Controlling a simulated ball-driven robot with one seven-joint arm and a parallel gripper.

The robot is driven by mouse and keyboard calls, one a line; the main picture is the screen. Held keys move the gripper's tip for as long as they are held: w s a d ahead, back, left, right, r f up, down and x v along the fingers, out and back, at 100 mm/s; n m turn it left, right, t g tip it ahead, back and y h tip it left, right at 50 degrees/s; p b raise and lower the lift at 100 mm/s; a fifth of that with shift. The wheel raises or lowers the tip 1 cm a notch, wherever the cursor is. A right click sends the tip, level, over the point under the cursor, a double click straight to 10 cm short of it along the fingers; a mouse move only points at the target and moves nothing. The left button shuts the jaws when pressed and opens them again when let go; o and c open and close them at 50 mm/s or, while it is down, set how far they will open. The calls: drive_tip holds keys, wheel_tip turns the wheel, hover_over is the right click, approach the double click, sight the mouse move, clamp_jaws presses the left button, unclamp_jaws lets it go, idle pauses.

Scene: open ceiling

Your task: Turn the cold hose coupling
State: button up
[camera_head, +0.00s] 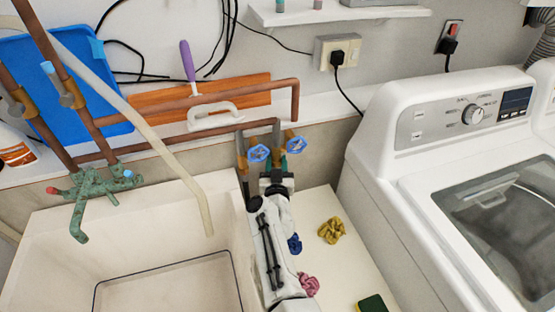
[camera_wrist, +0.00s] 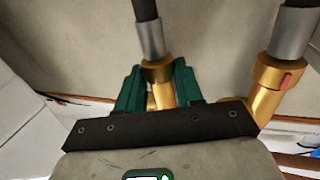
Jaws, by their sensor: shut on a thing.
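In the wrist view, the green fingers of my gripper (camera_wrist: 156,88) are closed around a brass hose coupling (camera_wrist: 158,70), one finger on each side. A grey sleeve and dark hose (camera_wrist: 148,30) join this coupling. A second brass coupling (camera_wrist: 267,80) with a red mark stands apart to the right, under its own grey sleeve. The held coupling shows no red mark, but its sides are partly hidden by the fingers. In the head view, two blue-handled valves (camera_head: 258,153) (camera_head: 296,145) sit behind the sink's right end. My arm largely hides the couplings there.
A white washer (camera_head: 430,200) stands at the right. A pale sink (camera_head: 60,275) with a green tap (camera_head: 85,190) is at the left. Copper pipes (camera_head: 220,95) run along the wall. Yellow (camera_head: 331,230) and pink (camera_head: 309,284) cloths lie near my arm.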

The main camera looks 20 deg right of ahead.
drive_tip(key=shift+m+h, duration=0.3)
drive_tip(key=shift+h, duration=0.2)
drive_tip(key=o, duration=1)
drive_tip(key=shift+d+f+y, duration=0.1)
drive_tip(key=shift+y, duration=0.2)
